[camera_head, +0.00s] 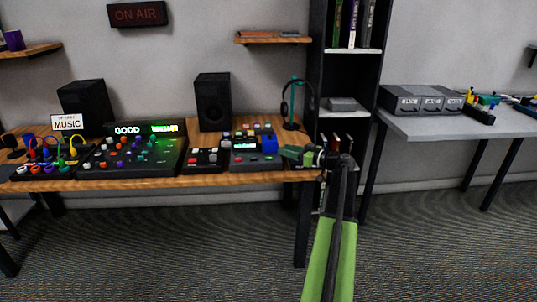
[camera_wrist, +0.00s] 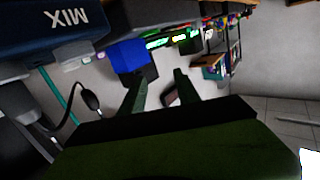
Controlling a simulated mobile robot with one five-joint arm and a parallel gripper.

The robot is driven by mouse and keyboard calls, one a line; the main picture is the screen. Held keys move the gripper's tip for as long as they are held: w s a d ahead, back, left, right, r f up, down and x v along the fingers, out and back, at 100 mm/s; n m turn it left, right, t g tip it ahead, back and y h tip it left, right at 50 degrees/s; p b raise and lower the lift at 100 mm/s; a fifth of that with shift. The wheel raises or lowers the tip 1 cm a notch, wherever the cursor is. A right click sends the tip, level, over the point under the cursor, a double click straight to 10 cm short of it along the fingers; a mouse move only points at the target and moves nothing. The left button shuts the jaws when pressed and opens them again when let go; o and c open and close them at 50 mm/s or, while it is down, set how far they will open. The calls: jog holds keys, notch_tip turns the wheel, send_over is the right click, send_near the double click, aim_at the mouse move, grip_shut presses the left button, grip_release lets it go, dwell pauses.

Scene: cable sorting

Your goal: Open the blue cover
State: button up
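The blue cover (camera_head: 269,145) is a small bright blue block-like piece at the right end of a dark control box (camera_head: 243,161) on the wooden desk. In the wrist view, the blue cover (camera_wrist: 128,55) lies just beyond the left finger, with a dark part beside it. I cannot tell whether it is hinged up or down. My gripper (camera_head: 287,152) reaches in from the right, close to the cover. In the wrist view my gripper (camera_wrist: 158,80) has its two fingers apart with nothing between them. Contact with the cover does not show clearly.
A headphone stand (camera_head: 293,105) stands behind my gripper. A black speaker (camera_head: 212,102) stands behind the control box. A large mixer (camera_head: 130,155) and another button box (camera_head: 205,159) are to the left. A black shelf (camera_head: 318,70) rises at the right. A dark blue MIX-labelled object (camera_wrist: 50,25) is close in the wrist view.

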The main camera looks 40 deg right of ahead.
aim_at(271, 135)
jog(key=s+d+t+h, duration=0.1)
jog(key=s+d+h, duration=0.1)
jog(key=s+d, duration=0.25)
jog(key=shift+y, duration=0.3)
jog(key=w, duration=1.2)
jog(key=w+a+r, duration=0.1)
jog(key=w, duration=0.5)
jog(key=shift+w, duration=0.2)
grip_shut()
